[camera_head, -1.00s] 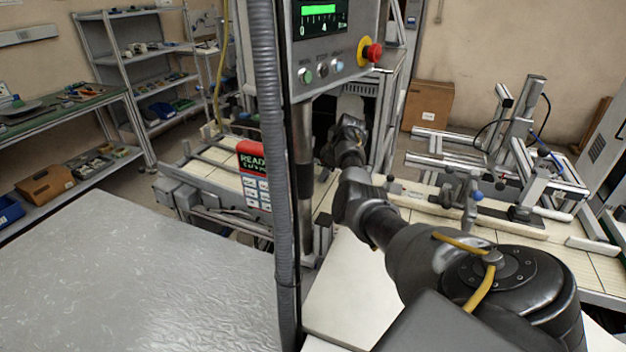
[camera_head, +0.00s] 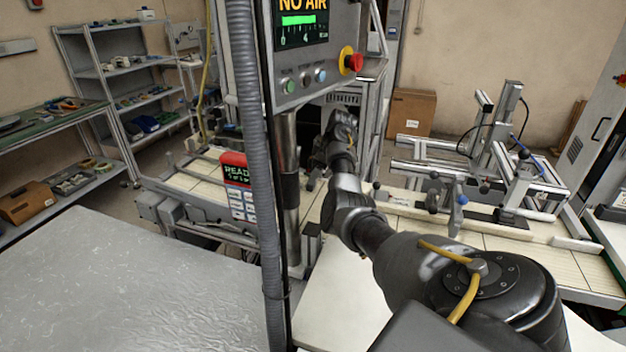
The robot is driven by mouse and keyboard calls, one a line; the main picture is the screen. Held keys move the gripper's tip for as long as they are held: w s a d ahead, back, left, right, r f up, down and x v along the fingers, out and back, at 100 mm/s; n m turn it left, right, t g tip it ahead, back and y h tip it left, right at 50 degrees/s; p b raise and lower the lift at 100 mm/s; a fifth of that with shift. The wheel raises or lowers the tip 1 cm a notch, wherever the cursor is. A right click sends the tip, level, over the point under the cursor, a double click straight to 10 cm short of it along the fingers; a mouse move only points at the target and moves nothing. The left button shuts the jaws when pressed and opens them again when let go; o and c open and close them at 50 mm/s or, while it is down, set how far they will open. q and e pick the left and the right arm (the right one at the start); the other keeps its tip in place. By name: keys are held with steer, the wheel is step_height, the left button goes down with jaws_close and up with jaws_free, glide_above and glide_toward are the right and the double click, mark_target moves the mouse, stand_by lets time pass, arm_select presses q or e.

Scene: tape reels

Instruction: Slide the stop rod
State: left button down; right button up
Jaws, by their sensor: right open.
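On the bench at the right is a metal fixture (camera_head: 505,165) with several rods and knobs. A short post with a blue knob (camera_head: 462,200) stands at its front. A small rod with a black knob (camera_head: 434,176) is beside it, and another black knob (camera_head: 523,153) is higher up. I cannot tell which is the stop rod. My right arm reaches from the lower right toward the middle. My right gripper (camera_head: 318,176) is open, small and dark beyond the wrist near the grey post; its fingertips are hard to make out. My left gripper is out of view.
A control panel (camera_head: 318,55) reading "NO AIR", with a red stop button (camera_head: 354,62), hangs on a post. A grey ribbed hose (camera_head: 262,150) runs down in front. A red-topped keypad (camera_head: 238,185) stands left of it. A bare pale table (camera_head: 120,285) fills the lower left.

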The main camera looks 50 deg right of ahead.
steer(key=a+b+v, duration=0.1)
steer(key=v, duration=0.5)
steer(key=shift+d, duration=0.45)
